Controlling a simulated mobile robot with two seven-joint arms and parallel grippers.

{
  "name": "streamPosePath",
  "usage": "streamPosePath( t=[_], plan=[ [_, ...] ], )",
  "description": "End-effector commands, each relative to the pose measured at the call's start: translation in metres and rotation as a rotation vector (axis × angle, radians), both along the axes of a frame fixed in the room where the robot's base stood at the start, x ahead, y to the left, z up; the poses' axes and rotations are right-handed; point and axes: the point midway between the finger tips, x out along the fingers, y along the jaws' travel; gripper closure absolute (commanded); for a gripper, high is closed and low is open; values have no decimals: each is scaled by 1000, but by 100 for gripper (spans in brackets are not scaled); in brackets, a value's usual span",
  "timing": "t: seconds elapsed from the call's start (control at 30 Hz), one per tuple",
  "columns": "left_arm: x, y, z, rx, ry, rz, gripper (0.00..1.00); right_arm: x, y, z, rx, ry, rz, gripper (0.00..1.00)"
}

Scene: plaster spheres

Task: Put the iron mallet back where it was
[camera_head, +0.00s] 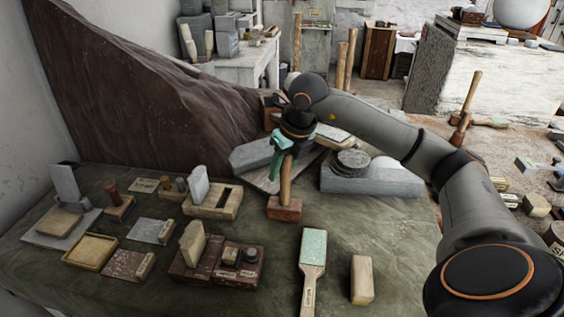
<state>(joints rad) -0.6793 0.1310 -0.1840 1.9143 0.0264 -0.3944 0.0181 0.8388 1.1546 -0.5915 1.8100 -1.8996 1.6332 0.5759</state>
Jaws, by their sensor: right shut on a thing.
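My right gripper (283,152) is shut on the upper part of a mallet's wooden handle (286,182). The mallet stands upright, with its rust-brown block head (284,208) at the bottom. The head is at or just above the green-grey table top (385,235); I cannot tell whether it touches. I take this to be the iron mallet. The gripper and wrist hide the top of the handle. My left gripper is out of view.
Stone slabs (250,154) lie behind the mallet, and a grey block with dark discs (372,180) stands to its right. A wooden tray with a pale block (215,203) is at left. A green-faced paddle (313,250) and a tan block (361,280) lie in front.

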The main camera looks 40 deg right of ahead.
Motion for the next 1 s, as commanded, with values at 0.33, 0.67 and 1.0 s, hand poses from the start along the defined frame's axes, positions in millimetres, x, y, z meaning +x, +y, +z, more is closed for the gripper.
streamPosePath(
  t=[0.33, 0.67, 1.0],
  plan=[
    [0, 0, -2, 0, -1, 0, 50, 0, 0, -2, -1, -1, 0, 57],
    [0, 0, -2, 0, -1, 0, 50, 0, 0, -2, -1, 0, -1, 31],
    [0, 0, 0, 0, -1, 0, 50, -3, -1, 15, -1, -6, -2, 31]
  ],
)
